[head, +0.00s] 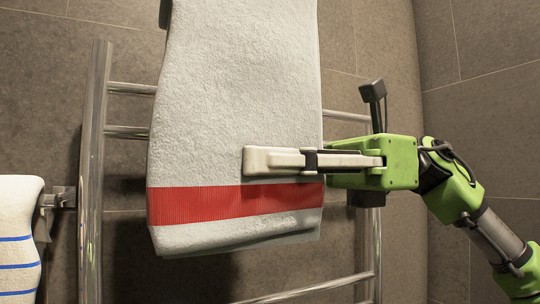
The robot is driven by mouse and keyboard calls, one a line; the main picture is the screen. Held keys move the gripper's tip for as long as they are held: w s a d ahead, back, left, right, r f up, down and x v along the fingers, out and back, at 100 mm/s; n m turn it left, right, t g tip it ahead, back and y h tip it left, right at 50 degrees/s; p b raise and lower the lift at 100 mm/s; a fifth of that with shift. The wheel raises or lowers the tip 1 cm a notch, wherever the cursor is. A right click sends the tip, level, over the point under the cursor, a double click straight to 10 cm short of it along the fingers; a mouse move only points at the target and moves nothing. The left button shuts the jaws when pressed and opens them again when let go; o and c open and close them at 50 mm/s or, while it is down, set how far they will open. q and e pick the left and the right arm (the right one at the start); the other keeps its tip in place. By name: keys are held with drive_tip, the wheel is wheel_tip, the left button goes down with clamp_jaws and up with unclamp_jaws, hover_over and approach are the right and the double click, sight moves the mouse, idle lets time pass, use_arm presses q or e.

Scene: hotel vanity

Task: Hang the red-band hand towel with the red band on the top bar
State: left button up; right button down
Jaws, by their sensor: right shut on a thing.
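The red-band hand towel (235,95) is white with a wide red band (235,203) near its lower edge. It hangs in front of the ladder-style metal rack (96,170), and its top runs out of the picture. My right gripper (255,160) comes in from the right and is shut on the towel just above the red band. One pale finger lies across the towel's front; the other finger is hidden. The top bar is not in view, so I cannot tell what holds the towel up there. My left gripper is not in view.
Lower rack bars (127,132) show left of the towel, and a slanting bar (310,288) shows below it. A white towel with blue stripes (18,240) hangs at the far left beside a metal bracket (57,198). Tiled wall (480,60) stands behind and at right.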

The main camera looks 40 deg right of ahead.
drive_tip(key=w+d+p, duration=0.4)
drive_tip(key=w+p, duration=1)
wheel_tip(320, 180, down, 14)
drive_tip(key=b, duration=1.3)
drive_tip(key=shift+s+d, duration=0.15)
drive_tip(key=shift+s, duration=0.1)
idle(0.4)
drive_tip(key=c, duration=2)
unclamp_jaws()
drive_tip(key=shift+d+r, duration=0.1)
drive_tip(key=shift+r, duration=0.05)
wheel_tip(320, 180, up, 10)
drive_tip(key=shift+f, duration=0.1)
